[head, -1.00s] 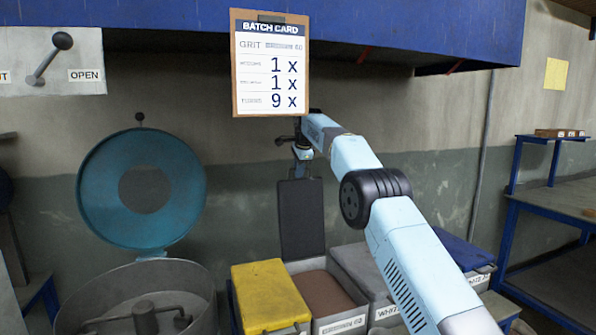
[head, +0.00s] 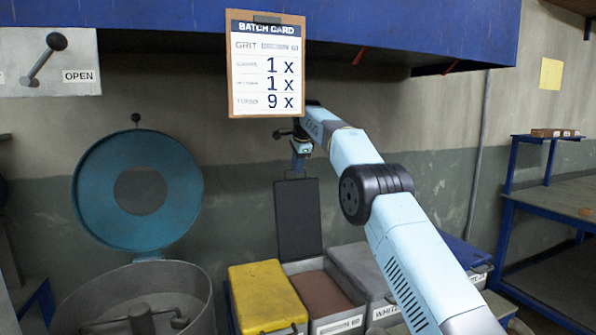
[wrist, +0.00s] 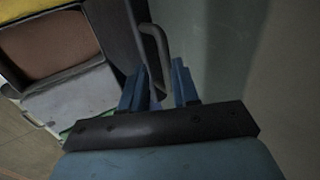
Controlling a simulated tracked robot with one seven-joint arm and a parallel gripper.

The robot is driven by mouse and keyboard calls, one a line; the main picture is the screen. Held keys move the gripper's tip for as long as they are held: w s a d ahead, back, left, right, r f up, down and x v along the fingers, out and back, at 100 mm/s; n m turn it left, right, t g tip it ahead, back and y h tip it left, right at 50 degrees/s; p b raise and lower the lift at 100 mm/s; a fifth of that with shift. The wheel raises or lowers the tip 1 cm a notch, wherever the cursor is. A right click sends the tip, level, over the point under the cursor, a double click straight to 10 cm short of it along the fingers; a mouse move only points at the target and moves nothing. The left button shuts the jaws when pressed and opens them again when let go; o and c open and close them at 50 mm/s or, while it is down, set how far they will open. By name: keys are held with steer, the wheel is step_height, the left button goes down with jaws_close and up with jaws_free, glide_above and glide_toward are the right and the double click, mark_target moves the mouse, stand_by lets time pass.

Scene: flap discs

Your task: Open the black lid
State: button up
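The black lid (head: 298,222) stands raised, upright behind an open bin of brown grit (head: 326,294) in the head view. In the wrist view, the dark lid (wrist: 118,32) shows at upper middle, with its grey bar handle (wrist: 155,45) sticking out. My gripper (head: 298,170) is at the lid's top edge in the head view. In the wrist view its two blue fingers (wrist: 158,74) are apart, with the handle's near end between or just beyond them. I cannot tell whether they touch it.
A yellow-lidded bin (head: 267,297) stands left of the open bin, a grey-lidded one (head: 362,268) right. A round drum (head: 140,290) with a raised blue lid (head: 175,190) is at left.

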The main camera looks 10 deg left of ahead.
steer(key=v, duration=1)
steer(key=shift+d+r, duration=0.3)
steer(key=shift+d, duration=0.1)
